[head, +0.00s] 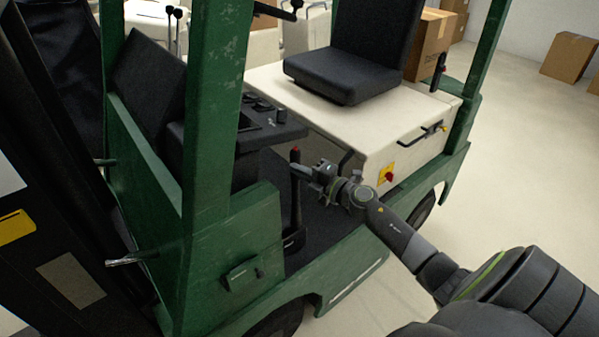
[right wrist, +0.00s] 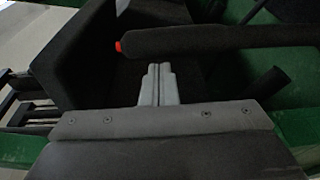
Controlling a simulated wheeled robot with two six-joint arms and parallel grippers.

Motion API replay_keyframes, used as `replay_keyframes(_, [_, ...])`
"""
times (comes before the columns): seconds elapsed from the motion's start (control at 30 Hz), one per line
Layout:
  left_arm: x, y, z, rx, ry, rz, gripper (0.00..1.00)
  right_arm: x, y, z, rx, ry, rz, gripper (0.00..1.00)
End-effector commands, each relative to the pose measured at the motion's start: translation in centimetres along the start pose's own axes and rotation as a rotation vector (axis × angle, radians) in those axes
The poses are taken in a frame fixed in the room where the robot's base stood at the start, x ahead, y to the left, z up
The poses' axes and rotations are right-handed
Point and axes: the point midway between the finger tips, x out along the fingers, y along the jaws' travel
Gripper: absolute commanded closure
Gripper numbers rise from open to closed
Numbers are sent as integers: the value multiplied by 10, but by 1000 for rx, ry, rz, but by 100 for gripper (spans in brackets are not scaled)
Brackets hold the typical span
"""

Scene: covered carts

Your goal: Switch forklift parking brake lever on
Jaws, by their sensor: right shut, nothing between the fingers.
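The parking brake lever (head: 296,205) is a black upright bar with a red tip, standing in the footwell of the green forklift (head: 240,240). My right gripper (head: 303,171) is shut and empty, close beside the lever's upper part, just below the red tip. In the right wrist view the lever (right wrist: 215,40) runs across the top with its red end at the left. The shut fingers (right wrist: 159,70) point toward it, with a small gap seen between them; whether they touch cannot be told for sure. My left gripper is not in view.
The dark dashboard (head: 255,125) and a green front post (head: 215,90) stand left of the lever. The cream seat base (head: 350,110) with black seat (head: 350,65) is behind my right gripper. Cardboard boxes (head: 568,57) stand at the back right.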

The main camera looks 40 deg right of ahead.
Motion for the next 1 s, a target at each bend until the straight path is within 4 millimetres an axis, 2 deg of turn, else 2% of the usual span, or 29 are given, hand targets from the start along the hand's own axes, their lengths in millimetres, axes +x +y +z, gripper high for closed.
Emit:
replay_keyframes(0.37, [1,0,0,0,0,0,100,0,0,2,2,0,1,100])
replay_keyframes(0.53, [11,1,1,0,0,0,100,-2,-2,10,25,-1,6,100])
replay_keyframes(0.77, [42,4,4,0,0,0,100,-9,-7,41,111,-4,26,100])
replay_keyframes(1.0, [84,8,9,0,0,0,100,-19,-14,85,246,-5,58,100])
